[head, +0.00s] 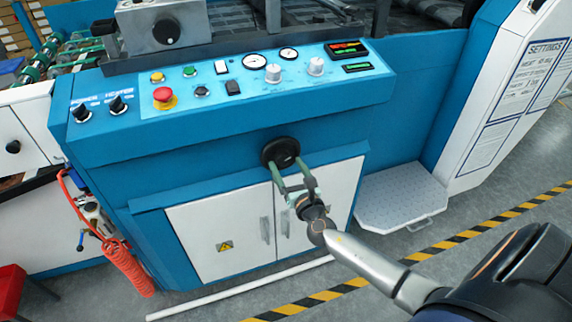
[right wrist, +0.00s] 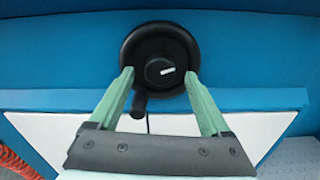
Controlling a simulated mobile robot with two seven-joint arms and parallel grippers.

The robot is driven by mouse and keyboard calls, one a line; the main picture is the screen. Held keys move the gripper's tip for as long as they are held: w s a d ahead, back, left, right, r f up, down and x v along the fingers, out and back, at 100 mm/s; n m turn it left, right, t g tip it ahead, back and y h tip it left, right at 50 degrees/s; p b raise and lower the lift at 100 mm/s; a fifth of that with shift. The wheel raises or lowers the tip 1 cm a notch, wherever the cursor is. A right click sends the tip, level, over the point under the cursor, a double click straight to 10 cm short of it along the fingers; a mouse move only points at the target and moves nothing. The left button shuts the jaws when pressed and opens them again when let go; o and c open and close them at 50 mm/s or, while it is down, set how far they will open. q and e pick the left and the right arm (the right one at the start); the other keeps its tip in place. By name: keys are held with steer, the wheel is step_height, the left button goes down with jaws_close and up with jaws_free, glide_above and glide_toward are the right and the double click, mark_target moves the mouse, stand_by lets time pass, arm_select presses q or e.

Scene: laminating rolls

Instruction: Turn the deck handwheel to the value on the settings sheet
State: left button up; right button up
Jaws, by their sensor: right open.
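The black handwheel (head: 281,151) is on the blue front panel above the white cabinet doors. In the right wrist view the handwheel (right wrist: 130,45) faces me, with a small white mark on its hub and a crank handle (right wrist: 140,104) at its lower left. My right gripper (head: 288,170) is open in front of the wheel. Its green fingertips (right wrist: 159,76) spread to either side of the hub, over the wheel's lower part; I cannot tell if they touch it. The handle shows between the fingers, nearer the left one. The settings sheet (head: 541,72) is on the white panel at right; its values are too small to read surely. My left gripper is out of view.
The control panel (head: 215,105) above carries gauges, knobs, a red button (head: 163,95) and small displays (head: 347,48). A grey box with a black knob (head: 167,31) stands on the deck. A white step (head: 402,200) and a coiled red hose (head: 127,265) flank the cabinet.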

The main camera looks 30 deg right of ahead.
steer(key=shift+x, duration=0.8)
jaws_close()
